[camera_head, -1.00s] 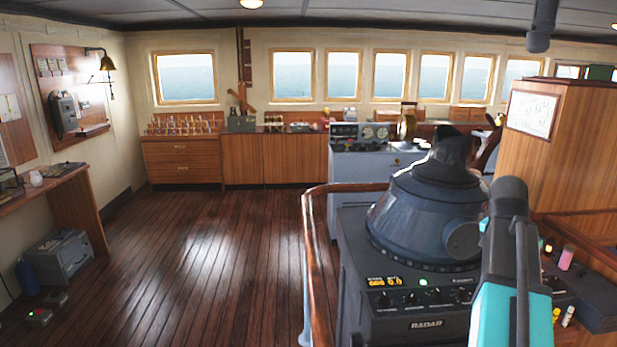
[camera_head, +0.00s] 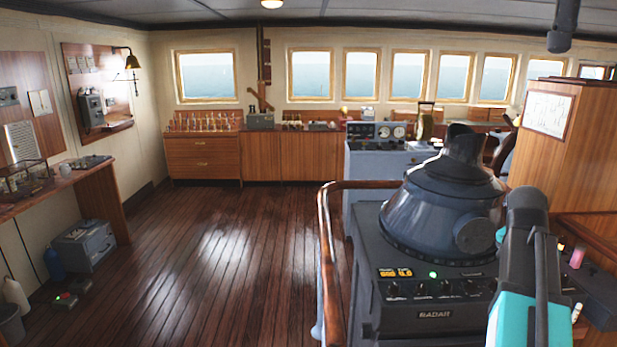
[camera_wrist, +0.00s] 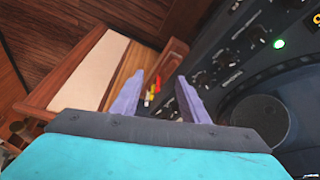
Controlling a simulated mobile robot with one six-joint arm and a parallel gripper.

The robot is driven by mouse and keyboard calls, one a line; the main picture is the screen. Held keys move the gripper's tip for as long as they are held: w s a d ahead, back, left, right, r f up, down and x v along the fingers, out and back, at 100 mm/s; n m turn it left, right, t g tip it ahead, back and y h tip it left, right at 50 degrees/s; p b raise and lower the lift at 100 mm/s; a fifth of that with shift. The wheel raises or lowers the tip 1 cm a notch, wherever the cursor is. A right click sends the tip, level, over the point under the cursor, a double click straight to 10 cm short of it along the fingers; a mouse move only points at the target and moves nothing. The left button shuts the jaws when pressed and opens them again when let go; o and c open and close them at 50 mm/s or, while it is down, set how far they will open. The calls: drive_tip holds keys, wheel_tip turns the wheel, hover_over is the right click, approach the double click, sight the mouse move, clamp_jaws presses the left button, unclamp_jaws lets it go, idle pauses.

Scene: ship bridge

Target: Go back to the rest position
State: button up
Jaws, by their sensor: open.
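My gripper (camera_wrist: 168,100) shows in the wrist view with its two purple-grey fingers apart and nothing between them. Small red and yellow items (camera_wrist: 152,90) appear beyond the fingertips, apart from them. In the head view my teal and dark arm stands at the lower right, in front of the right side of the radar console (camera_head: 434,314). The gripper's fingers cannot be made out in the head view. The radar console's dark panel also shows on the right of the wrist view (camera_wrist: 230,65), with a lit green light.
A wooden handrail (camera_head: 325,250) runs left of the radar console. A tall wooden cabinet (camera_head: 550,165) stands at the right. A grey box (camera_head: 84,245) and bottles sit on the floor at the left wall. The wooden floor (camera_head: 220,265) between is clear.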

drive_tip(key=a+f+n+g+y, duration=0.1)
drive_tip(key=a+f+n, duration=0.2)
drive_tip(key=a+f, duration=0.65)
drive_tip(key=w+a+f+n+g+y+b, duration=0.15)
drive_tip(key=a+f, duration=0.25)
drive_tip(key=f, duration=1.1)
drive_tip(key=s+a+f+n+y, duration=0.1)
drive_tip(key=a+f+n, duration=0.2)
drive_tip(key=a+f, duration=0.65)
drive_tip(key=s+a+f+n+g, duration=0.1)
drive_tip(key=s+a+f+n, duration=0.1)
drive_tip(key=s+a+f, duration=0.5)
drive_tip(key=s+a+f+n+g, duration=0.1)
drive_tip(key=s+a+f+n, duration=0.15)
drive_tip(key=f, duration=0.95)
drive_tip(key=s+a+f+n+g, duration=0.1)
drive_tip(key=s+a+f, duration=0.2)
drive_tip(key=s+f, duration=0.2)
drive_tip(key=s+a+f+n+g+b, duration=0.1)
drive_tip(key=s+a+f, duration=0.3)
drive_tip(key=s, duration=0.7)
drive_tip(key=shift+a+f+n+y, duration=0.2)
drive_tip(key=shift+f+n+y, duration=0.25)
drive_tip(key=shift+f, duration=0.35)
drive_tip(key=shift+s, duration=0.1)
drive_tip(key=shift+c, duration=1.2)
drive_tip(key=shift+s, duration=0.15)
